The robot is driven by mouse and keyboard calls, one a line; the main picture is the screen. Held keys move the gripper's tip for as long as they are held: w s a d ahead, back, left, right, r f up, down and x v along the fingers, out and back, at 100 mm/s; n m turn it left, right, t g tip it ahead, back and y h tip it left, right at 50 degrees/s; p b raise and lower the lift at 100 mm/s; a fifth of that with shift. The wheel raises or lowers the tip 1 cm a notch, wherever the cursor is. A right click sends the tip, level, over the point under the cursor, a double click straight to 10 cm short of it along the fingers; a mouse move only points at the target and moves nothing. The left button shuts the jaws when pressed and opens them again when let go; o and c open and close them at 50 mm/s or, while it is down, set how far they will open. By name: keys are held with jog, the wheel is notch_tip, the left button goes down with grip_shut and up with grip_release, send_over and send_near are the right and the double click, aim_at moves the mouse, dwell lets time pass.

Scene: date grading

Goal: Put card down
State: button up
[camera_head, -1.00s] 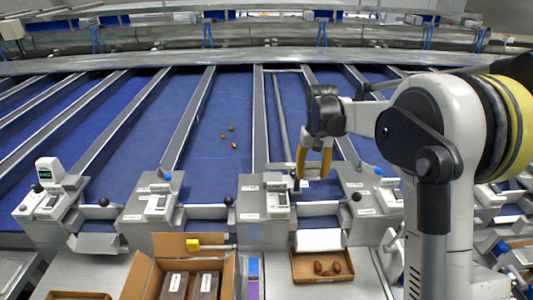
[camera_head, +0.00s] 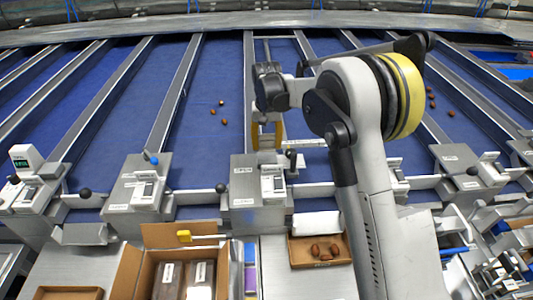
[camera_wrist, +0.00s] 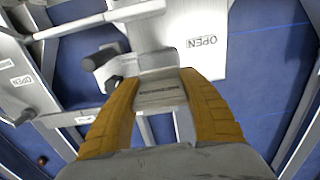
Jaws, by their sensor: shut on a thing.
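My gripper (camera_head: 266,136) points down over the blue lane bed, just behind the central control box (camera_head: 243,185). In the wrist view its two yellow fingers (camera_wrist: 162,105) are shut on a pale grey card (camera_wrist: 160,92) with a line of small dark print. The print is too small to read. The card lies between the fingers, with a pale box top marked OPEN (camera_wrist: 200,42) beyond it. The card cannot be made out in the head view. Whether it touches anything below cannot be told.
Metal dividers separate the blue lanes. Several dates (camera_head: 222,121) lie left of my gripper. Control boxes with ball-topped levers line the lane ends.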

aim_at(267, 147)
jog(key=shift+f, duration=2)
jog(key=shift+f+b, duration=0.15)
jog(key=shift+b, duration=0.2)
jog(key=o, duration=0.9)
jog(key=shift+o, duration=0.2)
